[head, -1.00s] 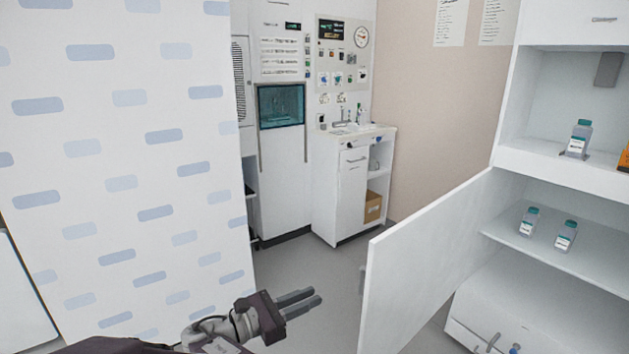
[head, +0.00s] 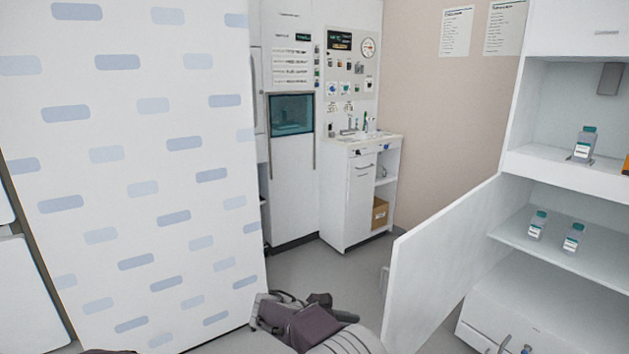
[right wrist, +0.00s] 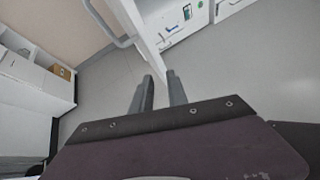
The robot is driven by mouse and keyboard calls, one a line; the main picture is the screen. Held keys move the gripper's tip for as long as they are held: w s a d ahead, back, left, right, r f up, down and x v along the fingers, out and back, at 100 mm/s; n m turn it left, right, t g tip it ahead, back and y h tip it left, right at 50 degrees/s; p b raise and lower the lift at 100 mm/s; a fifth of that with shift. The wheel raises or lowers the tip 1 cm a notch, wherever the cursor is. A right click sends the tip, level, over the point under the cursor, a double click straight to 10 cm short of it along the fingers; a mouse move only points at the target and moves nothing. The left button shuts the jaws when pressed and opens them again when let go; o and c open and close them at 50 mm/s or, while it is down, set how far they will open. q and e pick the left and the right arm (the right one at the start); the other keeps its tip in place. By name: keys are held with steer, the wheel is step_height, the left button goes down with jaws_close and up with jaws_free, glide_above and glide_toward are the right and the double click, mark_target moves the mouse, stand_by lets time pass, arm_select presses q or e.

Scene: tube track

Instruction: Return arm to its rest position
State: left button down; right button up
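In the head view, a dark gripper body and a ribbed grey arm link (head: 345,342) show at the bottom middle. The link comes up from the lower edge, so this looks like my right arm. Its fingertips are mostly hidden behind the body. In the right wrist view, the two grey fingers of my right gripper (right wrist: 160,82) stand apart with an empty gap between them, over grey floor. My left gripper is not in view. Only a dark sliver of my own body shows at the bottom left edge of the head view.
An open white cabinet door (head: 445,255) juts out just right of the arm. Bottles (head: 575,238) stand on the cabinet shelves. A patterned white panel (head: 130,200) fills the left. A sink counter (head: 362,190) stands at the back. Grey floor (head: 345,275) is clear between them.

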steer(key=s+d+f+m+g+y, duration=0.1)
steer(key=s+d+f+m+y, duration=0.2)
steer(key=s+m, duration=0.45)
steer(key=s+d+f+m+g+y, duration=0.1)
steer(key=s+d+m+y, duration=0.25)
steer(key=s+m, duration=0.4)
steer(key=s+d+f+m+g+y, duration=0.2)
steer(key=s+m+y, duration=0.3)
steer(key=s, duration=0.5)
step_height(320, 180, up, 23)
steer(key=m+p, duration=0.1)
steer(key=p, duration=2.2)
steer(key=shift+h+p, duration=0.35)
steer(key=shift+p, duration=0.05)
steer(key=shift+s+a+r, duration=0.1)
